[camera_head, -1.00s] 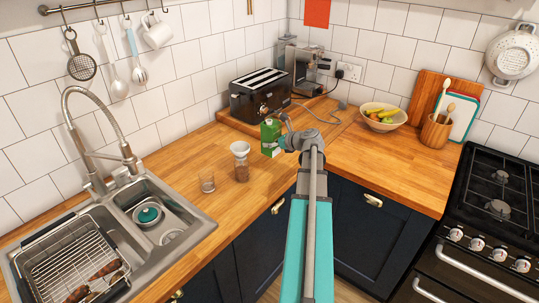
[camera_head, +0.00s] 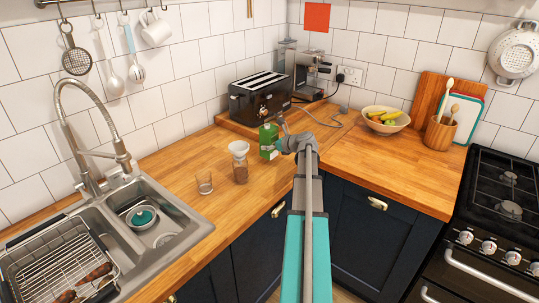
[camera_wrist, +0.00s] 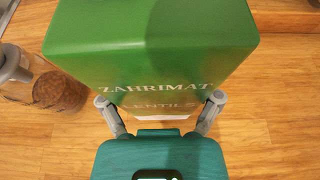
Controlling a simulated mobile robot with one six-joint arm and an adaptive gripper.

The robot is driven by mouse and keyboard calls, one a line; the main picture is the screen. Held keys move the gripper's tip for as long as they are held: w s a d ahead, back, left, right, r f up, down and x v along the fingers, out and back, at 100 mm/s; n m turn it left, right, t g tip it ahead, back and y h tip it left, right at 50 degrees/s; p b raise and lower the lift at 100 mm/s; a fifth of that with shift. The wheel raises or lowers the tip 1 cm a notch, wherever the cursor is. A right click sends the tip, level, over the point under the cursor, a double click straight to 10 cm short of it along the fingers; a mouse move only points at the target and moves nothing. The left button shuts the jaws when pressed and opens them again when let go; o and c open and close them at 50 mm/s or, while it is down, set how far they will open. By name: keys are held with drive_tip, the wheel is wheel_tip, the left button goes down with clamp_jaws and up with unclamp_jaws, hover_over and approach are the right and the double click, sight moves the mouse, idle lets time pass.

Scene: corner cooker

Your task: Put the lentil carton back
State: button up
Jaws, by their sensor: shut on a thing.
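The green lentil carton (camera_head: 267,136) is upright at the wooden worktop (camera_head: 222,198), in front of the toaster. Its lettering reads "ZAHRIMAT LENTILS" on the carton (camera_wrist: 160,50) in the wrist view. My gripper (camera_head: 275,147) is shut on the carton, with one grey finger on each side in the wrist view (camera_wrist: 160,106). I cannot tell whether the carton's base touches the worktop. My arm hides part of the worktop on the right.
A jar with a white funnel-shaped top (camera_head: 240,165) stands close left of the carton, and a glass (camera_head: 204,184) further left. The black toaster (camera_head: 260,95) is behind. A fruit bowl (camera_head: 385,120) is to the right.

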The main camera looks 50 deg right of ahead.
drive_tip(key=shift+w+d+f+b, duration=0.2)
drive_tip(key=shift+f+b, duration=0.2)
drive_tip(key=shift+w+d+f+b, duration=0.15)
drive_tip(key=shift+f+b, duration=0.2)
drive_tip(key=shift+b, duration=0.05)
drive_tip(key=shift+f+b, duration=1.25)
drive_tip(key=shift+f, duration=0.15)
drive_tip(key=o, duration=1.1)
drive_tip(key=shift+a, duration=0.1)
drive_tip(key=shift+r, duration=0.2)
drive_tip(key=shift+s+r, duration=0.1)
drive_tip(key=shift+s, duration=0.1)
drive_tip(key=p+v, duration=0.4)
drive_tip(key=v, duration=0.5)
drive_tip(key=shift+s+r, duration=0.25)
drive_tip(key=shift+s, duration=0.1)
drive_tip(key=shift+p+v, duration=0.35)
drive_tip(key=shift+v, duration=0.55)
